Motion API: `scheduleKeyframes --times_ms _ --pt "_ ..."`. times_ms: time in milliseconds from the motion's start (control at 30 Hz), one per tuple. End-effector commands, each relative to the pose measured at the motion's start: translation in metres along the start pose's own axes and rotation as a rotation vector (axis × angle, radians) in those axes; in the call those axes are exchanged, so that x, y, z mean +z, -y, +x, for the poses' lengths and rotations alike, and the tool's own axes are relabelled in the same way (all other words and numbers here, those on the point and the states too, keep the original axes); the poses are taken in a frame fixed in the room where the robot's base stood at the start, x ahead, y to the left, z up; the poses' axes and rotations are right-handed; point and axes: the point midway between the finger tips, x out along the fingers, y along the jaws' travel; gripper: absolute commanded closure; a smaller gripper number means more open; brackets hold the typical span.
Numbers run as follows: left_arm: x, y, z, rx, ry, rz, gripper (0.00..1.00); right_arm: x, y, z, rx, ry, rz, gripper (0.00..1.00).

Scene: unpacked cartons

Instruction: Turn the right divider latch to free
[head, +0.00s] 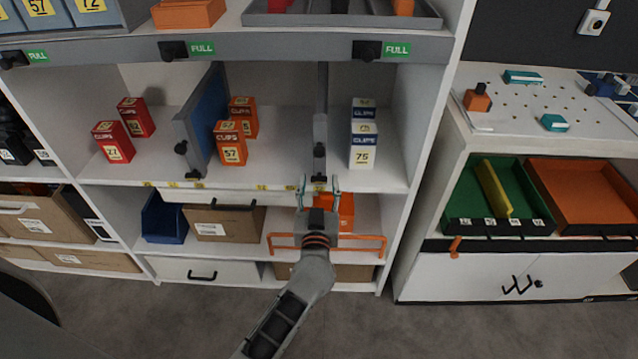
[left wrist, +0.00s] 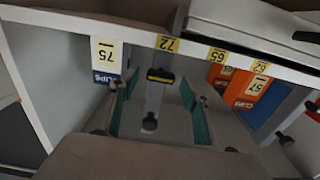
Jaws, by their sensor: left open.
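The right divider (head: 321,105) stands upright on the middle shelf between the orange and blue-white clip boxes. Its black latch knob (head: 319,149) is low on its front edge. The left wrist view shows the divider upside down, with the knob (left wrist: 149,122) and a black-and-yellow piece (left wrist: 160,75) nearer the shelf edge. My left gripper (head: 319,181) is open and empty at the shelf's front edge, just below the knob. In the left wrist view its teal fingers (left wrist: 160,98) lie either side of the divider; I cannot tell whether they touch it. My right gripper is not in view.
A left divider (head: 196,122) with its own latch (head: 181,148) stands farther left. Orange boxes (head: 231,143) and blue-white boxes (head: 363,145) flank the right divider. Below are an orange box (head: 347,209), an orange rail (head: 376,238) and a cardboard carton (head: 230,228).

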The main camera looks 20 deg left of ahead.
Motion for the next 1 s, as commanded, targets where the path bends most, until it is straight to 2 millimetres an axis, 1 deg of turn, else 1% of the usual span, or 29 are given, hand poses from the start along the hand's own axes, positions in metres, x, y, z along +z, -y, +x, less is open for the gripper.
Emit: scheduleKeyframes --times_ms 33,67,100,200,467,633,767,900,1000 --pt "0.0 0.0 0.0 0.0 0.0 0.0 0.53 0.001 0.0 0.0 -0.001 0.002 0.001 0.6" --pt "0.0 0.0 0.0 0.0 0.0 0.0 0.58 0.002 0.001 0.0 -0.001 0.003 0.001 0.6" --pt "0.0 0.0 0.0 0.0 0.0 0.0 0.68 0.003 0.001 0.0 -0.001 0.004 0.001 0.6" --pt "0.0 0.0 0.0 0.0 0.0 0.0 0.91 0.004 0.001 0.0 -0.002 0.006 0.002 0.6" --pt "0.0 0.0 0.0 0.0 0.0 -0.008 0.91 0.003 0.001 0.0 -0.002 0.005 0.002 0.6" --pt "-0.002 0.0 0.0 0.001 -0.001 -0.056 0.91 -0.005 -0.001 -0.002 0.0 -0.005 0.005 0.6" --pt "-0.004 0.001 0.001 0.001 -0.001 -0.129 0.91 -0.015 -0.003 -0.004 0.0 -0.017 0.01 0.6" --pt "-0.004 0.001 0.001 0.002 0.0 -0.241 0.91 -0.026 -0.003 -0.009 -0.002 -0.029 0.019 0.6" --pt "-0.003 0.001 0.0 0.001 0.0 -0.333 0.91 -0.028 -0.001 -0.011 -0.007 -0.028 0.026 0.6"
